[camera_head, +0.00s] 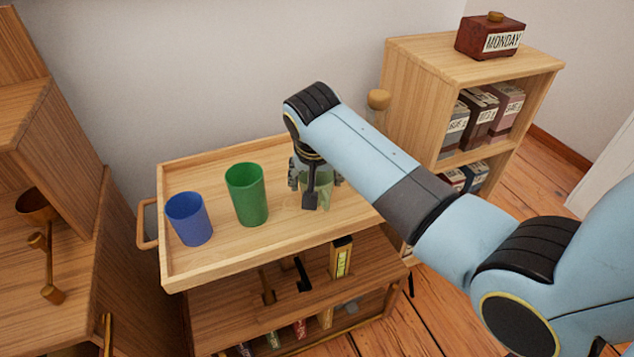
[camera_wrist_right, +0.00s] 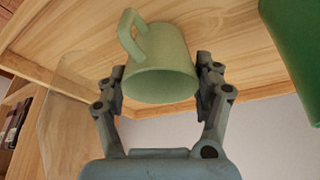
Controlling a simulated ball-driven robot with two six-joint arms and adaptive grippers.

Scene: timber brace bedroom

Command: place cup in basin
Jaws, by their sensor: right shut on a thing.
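A pale green cup (camera_wrist_right: 160,72) with a handle sits between the fingers of my right gripper (camera_wrist_right: 161,92) in the right wrist view. The gripper is shut on its sides. In the head view my right gripper (camera_head: 316,185) points down over the right part of the wooden cart top (camera_head: 225,262), and the cup (camera_head: 325,190) shows partly behind its fingers. I cannot tell whether the cup touches the cart top. A clear, see-through surface (camera_wrist_right: 66,115) shows left of the cup in the wrist view; I cannot tell whether it is the basin. My left gripper is not in view.
A blue tumbler (camera_head: 189,219) and a green tumbler (camera_head: 247,194) stand on the cart left of my gripper. The cart top has a raised rim. A wooden shelf (camera_head: 425,50) with boxes stands behind right. Wooden furniture (camera_head: 75,225) stands at the left.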

